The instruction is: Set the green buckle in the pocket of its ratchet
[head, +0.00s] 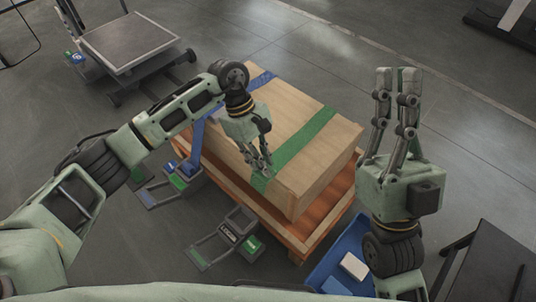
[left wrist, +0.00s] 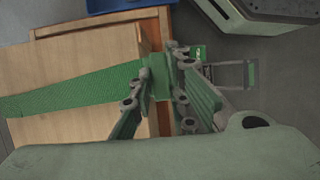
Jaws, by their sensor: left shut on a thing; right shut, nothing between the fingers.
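My left gripper (head: 262,172) is at that near side, shut on the green buckle (left wrist: 159,76) at the strap's end. In the left wrist view the buckle sits between the fingers, partly hidden by them. The ratchet with a green label (head: 228,238) lies on the floor in front of the pallet, below and apart from the buckle; it also shows in the left wrist view (left wrist: 228,74). My right gripper (head: 396,78) is shut and empty, raised right of the box.
The box (head: 325,165) rests on an orange-brown wooden pallet (head: 282,228). A blue strap (head: 197,140) and another ratchet (head: 178,180) are to the left. A blue bin (head: 345,250) stands at the front right. A cart (head: 127,42) stands back left.

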